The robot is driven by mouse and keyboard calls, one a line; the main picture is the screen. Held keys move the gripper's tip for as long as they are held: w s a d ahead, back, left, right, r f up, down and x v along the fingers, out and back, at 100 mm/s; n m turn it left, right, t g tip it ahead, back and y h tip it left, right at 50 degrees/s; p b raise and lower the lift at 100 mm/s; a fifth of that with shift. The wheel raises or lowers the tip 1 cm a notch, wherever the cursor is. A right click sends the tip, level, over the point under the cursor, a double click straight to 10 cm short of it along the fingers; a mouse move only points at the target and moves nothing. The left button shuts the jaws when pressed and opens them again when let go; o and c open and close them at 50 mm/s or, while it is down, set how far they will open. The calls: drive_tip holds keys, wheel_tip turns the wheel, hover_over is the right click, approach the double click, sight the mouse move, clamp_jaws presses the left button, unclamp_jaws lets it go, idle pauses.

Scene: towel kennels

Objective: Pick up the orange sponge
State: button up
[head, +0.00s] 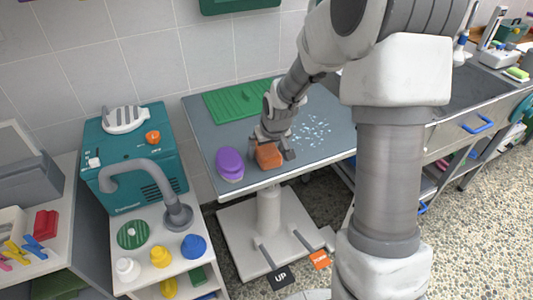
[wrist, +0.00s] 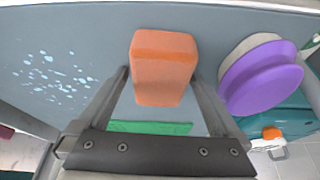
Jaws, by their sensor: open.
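The orange sponge (head: 268,156) lies on the grey table top near its front edge. In the wrist view the orange sponge (wrist: 162,66) is a rounded block between the tips of my open fingers, with a narrow gap to each side. My gripper (head: 272,150) is open and low over the table, around the sponge. It also shows in the wrist view (wrist: 160,75), with nothing held. Part of the sponge is hidden by the gripper in the head view.
A purple oval brush (head: 230,163) lies close to the left of the sponge. A green mat (head: 240,100) lies at the back of the table (head: 200,115). White-blue specks (head: 312,130) cover the table to the right. A teal machine (head: 130,150) stands at the left.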

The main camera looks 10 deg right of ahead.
drive_tip(key=shift+f, duration=0.25)
idle(0.3)
drive_tip(key=c, duration=1.2)
